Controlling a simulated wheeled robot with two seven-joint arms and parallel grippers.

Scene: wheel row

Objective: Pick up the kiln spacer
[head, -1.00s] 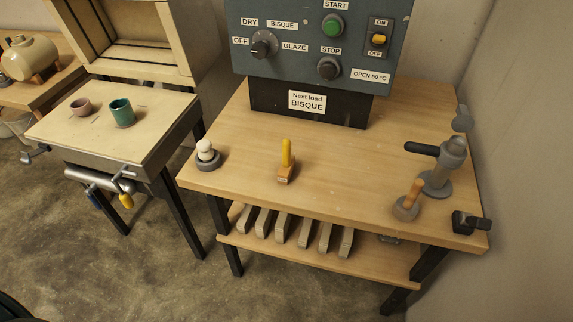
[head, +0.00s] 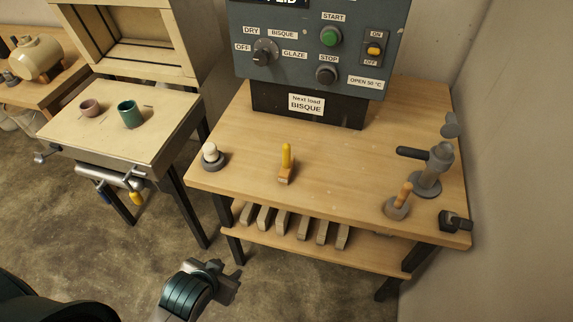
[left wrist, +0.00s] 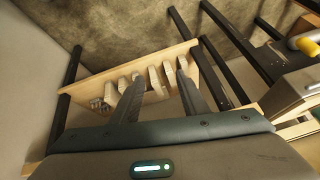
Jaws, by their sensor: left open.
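Several pale, narrow blocks stand in a row on the lower shelf (head: 375,258) under the kiln bench; they look like the kiln spacers, and one is this block (head: 283,222). The same row shows in the left wrist view, with a block (left wrist: 156,82) seen between the fingers. My left gripper (head: 228,274) is open and empty, low in front of the shelf's left part and apart from the blocks. In the left wrist view its two dark fingers (left wrist: 160,78) point toward the row, overlapping some blocks in the picture. My right gripper is out of view.
The bench top (head: 335,190) above the shelf holds a yellow-handled brush (head: 286,165), a wooden-handled tool (head: 398,203) and a grey stand (head: 427,180). Dark bench legs (head: 232,230) flank the shelf. A side table (head: 95,130) with two cups stands at left.

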